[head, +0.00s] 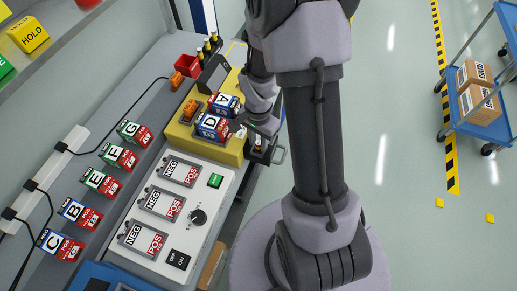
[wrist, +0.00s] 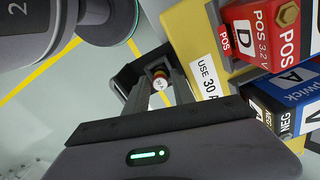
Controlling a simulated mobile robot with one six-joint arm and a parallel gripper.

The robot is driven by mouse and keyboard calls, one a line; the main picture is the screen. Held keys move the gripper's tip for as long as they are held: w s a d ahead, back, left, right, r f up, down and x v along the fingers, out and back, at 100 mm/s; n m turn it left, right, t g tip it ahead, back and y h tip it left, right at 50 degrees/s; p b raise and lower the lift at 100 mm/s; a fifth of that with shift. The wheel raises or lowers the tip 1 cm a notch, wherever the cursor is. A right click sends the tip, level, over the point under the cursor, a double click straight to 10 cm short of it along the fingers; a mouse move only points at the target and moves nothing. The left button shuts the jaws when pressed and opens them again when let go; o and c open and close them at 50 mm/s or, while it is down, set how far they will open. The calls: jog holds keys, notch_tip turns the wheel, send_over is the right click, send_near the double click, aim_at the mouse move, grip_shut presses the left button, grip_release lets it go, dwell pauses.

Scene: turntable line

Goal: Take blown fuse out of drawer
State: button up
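The drawer (wrist: 128,76) is a small dark open box sticking out from the yellow housing; its handle side shows in the head view (head: 281,156). The fuse (wrist: 160,80), with a white top and an orange-brown body, stands in the drawer. Whether it is blown cannot be read from its face. My gripper (wrist: 159,88) points down at the drawer, its two fingers apart with a gap between them. The fuse shows at the far end of that gap, and contact with it cannot be made out. In the head view my gripper (head: 262,124) is partly hidden by my arm.
The yellow housing (head: 232,148) carries battery blocks D (head: 211,126) and A (head: 224,104) close beside my gripper. A label reading "USE 30 A" (wrist: 206,78) faces the drawer. A red bin (head: 187,65) and upright fuses (head: 207,46) stand behind.

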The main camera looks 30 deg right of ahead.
jog(key=shift+f, duration=0.6)
jog(key=shift+r, duration=0.15)
jog(key=shift+c, duration=0.4)
grip_shut()
